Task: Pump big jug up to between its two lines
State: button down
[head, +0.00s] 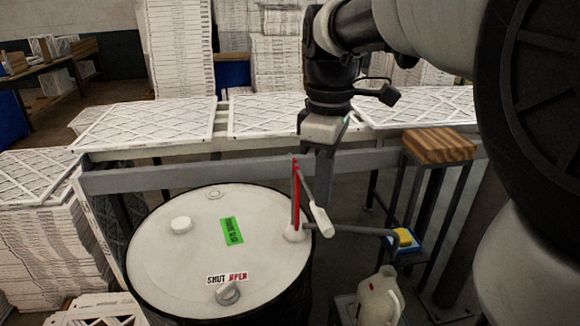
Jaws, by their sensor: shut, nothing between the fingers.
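A white jug (376,300) stands low at the bottom right of the drum, partly cut off by the frame's lower edge. Its level and its two lines cannot be made out. The red hand pump (296,196) stands on the right side of the drum lid. Its lever ends in a white grip (321,222), which hangs low beside the post. A dark spout (352,231) reaches right from the pump, above and behind the jug. My gripper (319,172) points down just above and right of the pump, shut and empty.
A yellow block (403,237) on a blue piece is by the spout's end. A wooden block (439,146) tops a stand at right. A grey rail (200,172) and boxed filters (140,124) lie behind.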

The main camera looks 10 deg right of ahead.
aim_at(321, 213)
jog(key=shift+f, duration=0.15)
jog(key=shift+f+b, duration=0.7)
jog(key=shift+f, duration=0.35)
jog(key=shift+f+b, duration=0.7)
jog(key=shift+f, duration=0.35)
jog(key=shift+f, duration=0.1)
jog(key=shift+s+f+b, duration=0.1)
jog(key=shift+f+b, duration=0.6)
jog(key=shift+f, duration=0.3)
